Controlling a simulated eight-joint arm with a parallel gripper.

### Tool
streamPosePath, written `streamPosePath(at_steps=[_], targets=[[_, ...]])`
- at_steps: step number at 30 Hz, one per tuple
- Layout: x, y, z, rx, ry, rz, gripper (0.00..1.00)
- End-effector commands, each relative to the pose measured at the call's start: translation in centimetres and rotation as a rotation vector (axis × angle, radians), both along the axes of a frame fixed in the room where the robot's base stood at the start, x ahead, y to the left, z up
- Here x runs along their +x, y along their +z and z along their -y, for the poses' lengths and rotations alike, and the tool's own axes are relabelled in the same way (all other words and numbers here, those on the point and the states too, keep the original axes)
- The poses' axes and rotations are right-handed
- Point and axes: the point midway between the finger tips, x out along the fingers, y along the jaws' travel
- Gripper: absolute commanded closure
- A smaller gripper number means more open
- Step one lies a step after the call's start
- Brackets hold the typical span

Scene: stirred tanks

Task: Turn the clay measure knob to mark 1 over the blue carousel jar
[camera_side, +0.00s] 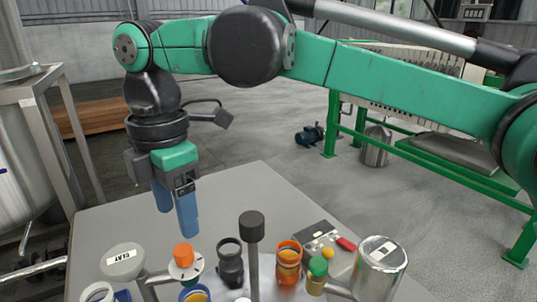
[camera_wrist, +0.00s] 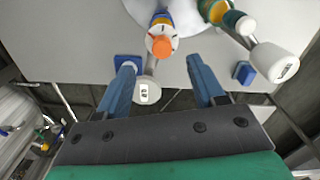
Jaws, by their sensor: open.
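The clay measure is a pale canister labelled CLAY (camera_side: 122,260), with an arm reaching to an orange knob (camera_side: 184,254) on a white dial (camera_side: 187,271). The blue carousel jar (camera_side: 194,294) is under the dial, partly cut off by the lower edge. My gripper (camera_side: 177,222) is open and empty, its blue fingers pointing down just above the orange knob, apart from it. In the wrist view the knob (camera_wrist: 161,46) shows ahead of and between the open fingers (camera_wrist: 161,66). The dial marks are too small to read.
A black jar (camera_side: 230,265) and an orange jar (camera_side: 288,262) stand to the right, with a black-topped post (camera_side: 252,226) between them. A green knob (camera_side: 318,266) joins a metal canister (camera_side: 378,270) at right. The table's back part (camera_side: 250,185) is clear.

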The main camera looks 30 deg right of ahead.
Motion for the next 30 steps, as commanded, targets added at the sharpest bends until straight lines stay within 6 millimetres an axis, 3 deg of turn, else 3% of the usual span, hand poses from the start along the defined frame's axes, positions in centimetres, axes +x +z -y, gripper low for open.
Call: streamPosePath(at_steps=[15, 25, 26, 30], targets=[[-0.2, -5.1, -0.3, -0.003, 0.019, -0.004, 0.38], [-0.3, -5.6, -0.3, -0.003, 0.018, -0.003, 0.38], [-0.3, -5.6, -0.3, -0.003, 0.018, -0.003, 0.41], [-0.3, -5.6, -0.3, -0.003, 0.018, -0.003, 0.81]])
